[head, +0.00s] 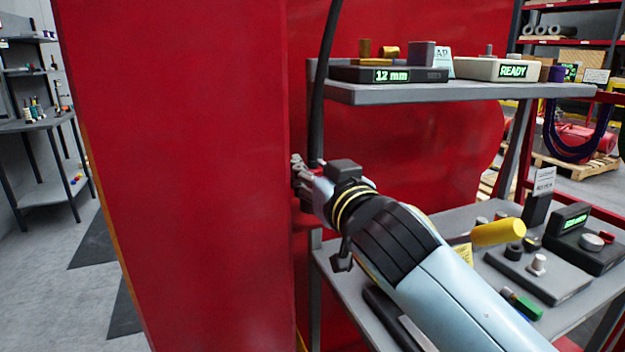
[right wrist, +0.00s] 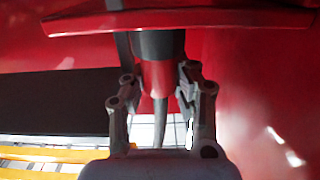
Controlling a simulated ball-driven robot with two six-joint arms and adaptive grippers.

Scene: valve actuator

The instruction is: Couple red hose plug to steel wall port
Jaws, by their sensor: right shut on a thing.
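My right gripper (head: 299,172) is beside the vertical edge of a large red panel, its fingertips partly hidden there. In the right wrist view its two fingers (right wrist: 160,92) are closed around a dark cylinder with a red lower part (right wrist: 156,74), which I take to be the red hose plug. A grey tapered piece hangs below it between the fingers. In the head view a black hose (head: 322,85) comes down from above to the gripper. The steel wall port cannot be made out in either view. My left gripper is not in view.
The red panel (head: 180,180) fills the left-centre, close to my right gripper. A grey shelf (head: 470,92) with small devices stands to the right, above a lower shelf (head: 470,216) with a yellow cylinder (head: 498,232) and controls. My right arm extends over that lower shelf.

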